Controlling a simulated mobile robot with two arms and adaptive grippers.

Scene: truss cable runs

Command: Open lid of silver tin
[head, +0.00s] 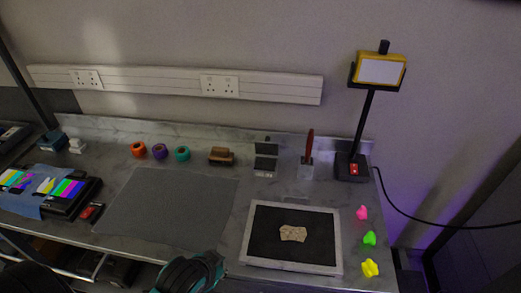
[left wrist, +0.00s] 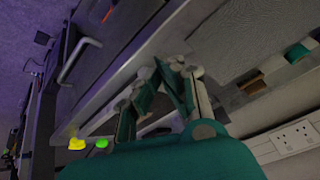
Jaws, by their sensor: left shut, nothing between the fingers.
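A small flat hinged case (head: 265,165) with a silver rim and dark faces stands at the back middle of the bench in the head view. It may be the silver tin; its dark upper panel seems raised, but it is too small to be sure. My left gripper (head: 188,272), teal and grey, is at the bottom of the head view, near the bench's front edge and well apart from the case. Its fingers also show in the left wrist view (left wrist: 170,85), shut and empty. My right gripper is not in view.
A framed black tray (head: 250,248) with a beige piece lies front right. A grey mat (head: 165,205) lies to its left. Tape rolls (head: 160,151), a wooden block (head: 221,156), a brush holder (head: 305,171) and a lamp stand (head: 352,166) line the back. Bright pieces (head: 369,239) lie right.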

